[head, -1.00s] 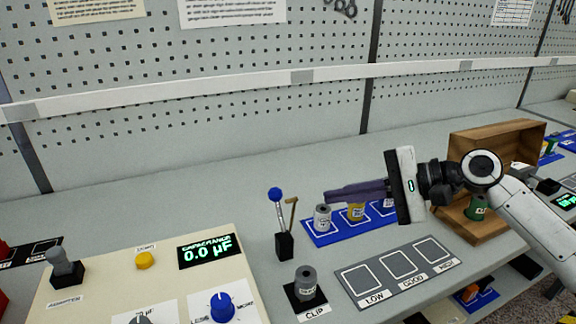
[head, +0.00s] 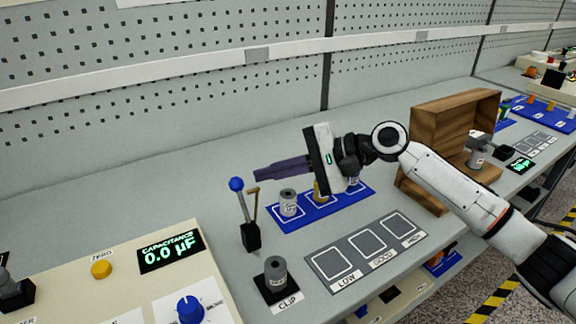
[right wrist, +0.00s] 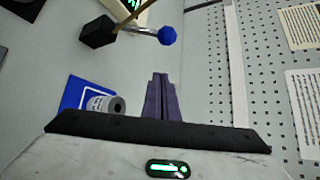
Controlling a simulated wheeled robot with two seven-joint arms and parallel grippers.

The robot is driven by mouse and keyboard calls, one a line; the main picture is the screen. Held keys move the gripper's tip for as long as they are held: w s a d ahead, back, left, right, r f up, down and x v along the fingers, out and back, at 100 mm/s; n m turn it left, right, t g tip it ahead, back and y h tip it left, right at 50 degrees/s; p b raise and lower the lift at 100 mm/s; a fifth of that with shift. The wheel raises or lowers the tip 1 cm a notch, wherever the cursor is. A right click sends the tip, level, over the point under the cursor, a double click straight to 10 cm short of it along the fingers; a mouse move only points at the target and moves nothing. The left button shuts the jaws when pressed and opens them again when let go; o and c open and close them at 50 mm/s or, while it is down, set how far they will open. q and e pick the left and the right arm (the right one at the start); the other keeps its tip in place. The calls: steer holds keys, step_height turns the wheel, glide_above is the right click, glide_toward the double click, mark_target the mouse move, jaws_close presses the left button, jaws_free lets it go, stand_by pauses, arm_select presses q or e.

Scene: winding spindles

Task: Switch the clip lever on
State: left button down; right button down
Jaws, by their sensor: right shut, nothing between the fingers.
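The clip lever (head: 243,215) has a metal shaft with a blue ball on top, rising from a small black base. It leans slightly to the left in the head view. In the right wrist view the lever's blue ball (right wrist: 167,36) is ahead of the fingertips. A thin brown hooked rod stands beside the shaft. A grey spool sits on the black clip base (head: 290,296), labelled CLIP, in front of the lever. My right gripper (head: 257,175) is shut and empty, its dark fingers pointing left near the ball; contact is not visible. Its fingers also show in the right wrist view (right wrist: 160,82). My left gripper is out of view.
A blue tray (head: 280,222) with several spools lies under my right gripper. A grey LOW/GOOD/HIGH board (head: 311,261) is in front of it. A panel reading 0.0 µF (head: 170,250) stands left. A wooden box (head: 455,112) is at right.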

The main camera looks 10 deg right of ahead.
steer(key=shift+s+a+r+p, duration=0.15)
steer(key=shift+s+a+p, duration=0.35)
steer(key=shift+a, duration=0.35)
steer(key=shift+s+a+r+p, duration=0.15)
steer(key=shift+s+a+p, duration=0.1)
steer(key=shift+s+a, duration=0.5)
steer(key=shift+w+a, duration=0.1)
steer(key=shift+w, duration=0.1)
